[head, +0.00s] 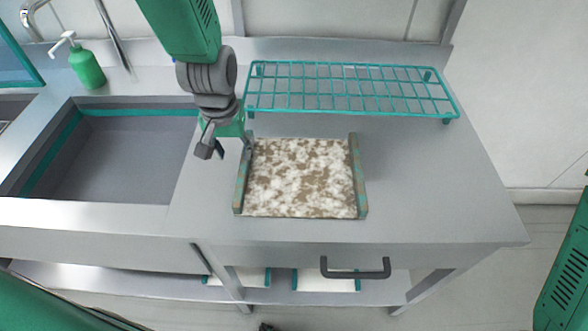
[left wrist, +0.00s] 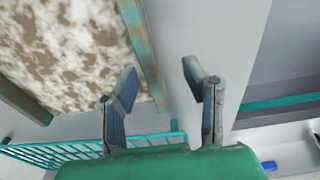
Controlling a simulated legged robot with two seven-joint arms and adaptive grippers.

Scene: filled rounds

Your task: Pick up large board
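The large board (head: 300,178) lies flat on the grey counter, with a mottled brown-and-white face and worn teal-brown rails along its left and right sides. In the left wrist view the board (left wrist: 70,45) fills the upper left. My left gripper (head: 226,150) is open and empty at the board's far left corner. In the left wrist view the left gripper (left wrist: 160,80) has one finger over the board's face and the other over bare counter, with a rail crossing the gap between them. I cannot tell its height above the rail. My right gripper is out of view.
A teal wire rack (head: 350,90) stands behind the board. A sink (head: 120,155) is at the left, with a green soap bottle (head: 87,67) behind it. The counter right of the board is clear. A dark handle (head: 355,272) juts from the front.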

